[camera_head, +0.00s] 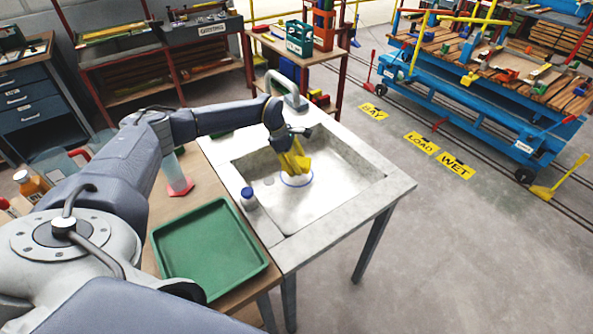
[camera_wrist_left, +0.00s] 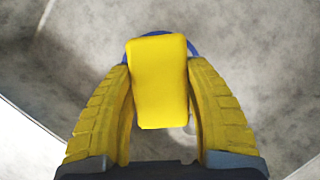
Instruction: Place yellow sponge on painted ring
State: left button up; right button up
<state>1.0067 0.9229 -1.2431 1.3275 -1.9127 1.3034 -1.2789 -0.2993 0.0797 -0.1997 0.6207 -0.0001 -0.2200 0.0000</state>
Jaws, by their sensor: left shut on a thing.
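My left gripper (camera_head: 292,166) has yellow fingers and reaches down into the grey sink basin (camera_head: 340,185). In the left wrist view my left gripper (camera_wrist_left: 160,95) is shut on the yellow sponge (camera_wrist_left: 160,75), a rounded block with a finger along each side. In the head view I cannot separate the sponge from the yellow fingers. The blue painted ring (camera_head: 297,184) is on the basin floor just below the gripper. In the wrist view part of the ring (camera_wrist_left: 193,48) shows behind the sponge, which hides most of it. I cannot tell whether the sponge touches the floor. My right gripper is not in view.
A white bottle with a blue cap (camera_head: 249,200) stands at the basin's left side. A faucet (camera_head: 285,86) rises at the back. A green tray (camera_head: 207,248) lies on the bench left of the sink. The basin's right part is clear.

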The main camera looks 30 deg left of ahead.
pick_arm(q)
jog(key=shift+f, duration=1.7)
jog(key=shift+f, duration=0.1)
jog(key=o, duration=0.9)
jog(key=shift+v, duration=3.85)
jog(key=shift+w, duration=0.1)
